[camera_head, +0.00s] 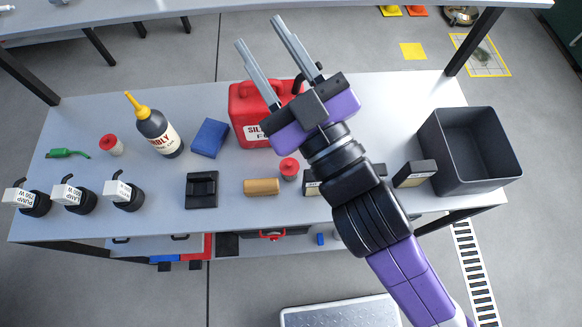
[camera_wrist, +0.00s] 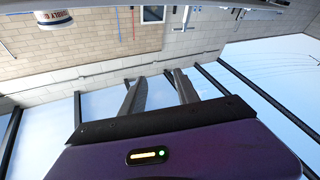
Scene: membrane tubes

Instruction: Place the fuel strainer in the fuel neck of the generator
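I cannot make out a fuel strainer or a generator with a fuel neck in either view. My gripper (camera_head: 259,31) is raised above the workbench, in front of part of the red fuel can (camera_head: 246,103) in the head view. Its two fingers are spread apart with nothing between them. In the wrist view the gripper (camera_wrist: 160,76) also shows open and empty, facing a brick wall and windows. My arm hides part of the bench's right half.
An empty-looking dark bin (camera_head: 490,178) stands at the right end.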

